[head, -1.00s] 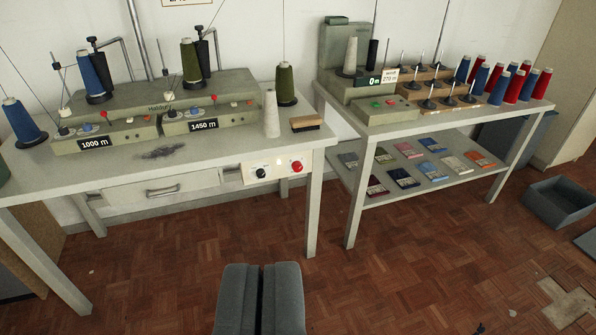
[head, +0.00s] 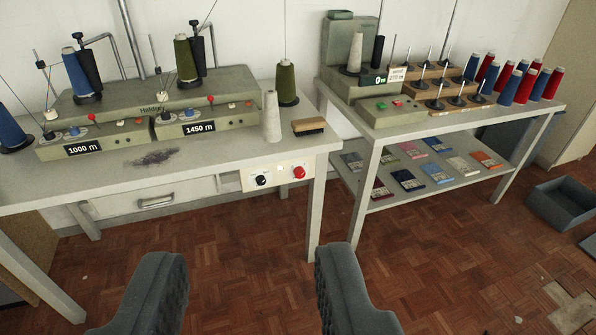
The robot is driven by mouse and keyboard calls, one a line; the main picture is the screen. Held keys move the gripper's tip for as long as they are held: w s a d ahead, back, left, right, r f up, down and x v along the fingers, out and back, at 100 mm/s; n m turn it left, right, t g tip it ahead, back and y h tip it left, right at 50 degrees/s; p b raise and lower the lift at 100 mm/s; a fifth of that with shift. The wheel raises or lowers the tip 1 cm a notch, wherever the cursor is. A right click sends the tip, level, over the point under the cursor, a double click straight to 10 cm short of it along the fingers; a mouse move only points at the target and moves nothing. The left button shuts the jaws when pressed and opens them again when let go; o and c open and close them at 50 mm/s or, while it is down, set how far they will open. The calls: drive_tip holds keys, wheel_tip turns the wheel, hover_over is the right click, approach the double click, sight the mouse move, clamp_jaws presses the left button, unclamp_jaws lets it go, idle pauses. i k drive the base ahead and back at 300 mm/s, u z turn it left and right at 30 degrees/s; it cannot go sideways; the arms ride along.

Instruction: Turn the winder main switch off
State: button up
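The winder (head: 165,110) stands on the left table, with two displays reading 1000 m and 1450 m. A pale control panel (head: 280,180) on the front edge of this table carries a black rotary knob (head: 261,180) and a round red button (head: 299,172). I see no readable label telling which is the main switch, and the knob's exact setting is too small to read. My gripper (head: 250,255) is open and empty, its two grey padded fingers wide apart. It is in front of and below the panel in the picture, apart from it.
A white cone (head: 271,117), an olive cone (head: 287,82) and a brush (head: 308,127) stand or lie above the panel. A drawer (head: 155,198) is left of it. The second table (head: 440,128) holds a smaller machine and several cones.

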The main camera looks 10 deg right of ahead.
sight(299, 173)
drive_tip(key=z, duration=0.25)
drive_tip(key=i, duration=0.55)
drive_tip(key=z, duration=0.45)
